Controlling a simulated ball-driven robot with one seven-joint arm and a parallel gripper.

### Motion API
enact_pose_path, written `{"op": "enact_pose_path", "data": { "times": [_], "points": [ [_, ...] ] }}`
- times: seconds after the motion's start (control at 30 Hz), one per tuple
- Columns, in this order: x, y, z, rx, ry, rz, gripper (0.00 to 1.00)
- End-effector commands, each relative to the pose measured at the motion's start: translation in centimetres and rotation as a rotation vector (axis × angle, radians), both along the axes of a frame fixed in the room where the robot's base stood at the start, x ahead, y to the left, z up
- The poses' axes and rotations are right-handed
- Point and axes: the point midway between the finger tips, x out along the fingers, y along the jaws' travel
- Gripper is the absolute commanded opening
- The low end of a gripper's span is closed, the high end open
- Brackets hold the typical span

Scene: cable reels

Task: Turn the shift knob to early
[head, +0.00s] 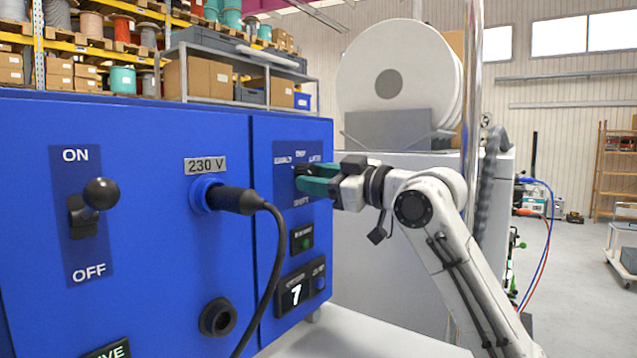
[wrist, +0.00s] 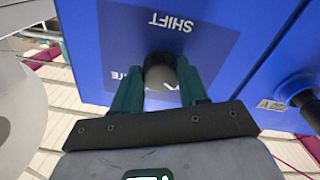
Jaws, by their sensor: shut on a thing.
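The shift knob is a small dark round knob on a blue panel labelled SHIFT (head: 301,202). In the head view my gripper (head: 298,179) reaches it from the right and mostly covers it. In the wrist view the knob (wrist: 160,73) sits between the two green fingers of my gripper (wrist: 159,85), which are shut on it. The labels EARLY, DAY and LATE stand around the knob, small in the head view; the wrist view shows part of LATE upside down. Which label the knob points at is hidden.
Left of the shift panel are a black plug (head: 238,200) with a hanging cable, and an ON/OFF lever (head: 100,194). A white reel (head: 395,60) stands behind.

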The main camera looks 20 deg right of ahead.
Motion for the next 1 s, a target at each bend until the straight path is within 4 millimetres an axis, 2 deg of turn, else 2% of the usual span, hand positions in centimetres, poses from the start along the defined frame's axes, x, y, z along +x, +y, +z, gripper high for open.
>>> {"op": "enact_pose_path", "data": {
  "times": [0.37,0.4,0.6,0.67,1.0],
  "points": [
    [0.03,-0.05,-0.13,-0.006,-0.001,-0.001,0.12],
    [0.03,-0.05,-0.13,-0.006,-0.001,-0.001,0.46],
    [0.02,-0.04,-0.07,-0.005,-0.001,-0.001,0.65],
    [0.02,-0.02,-0.06,-0.005,-0.002,-0.001,0.68],
    [-0.67,-0.54,-0.17,-0.003,-0.003,-0.001,0.68]
  ]
}}
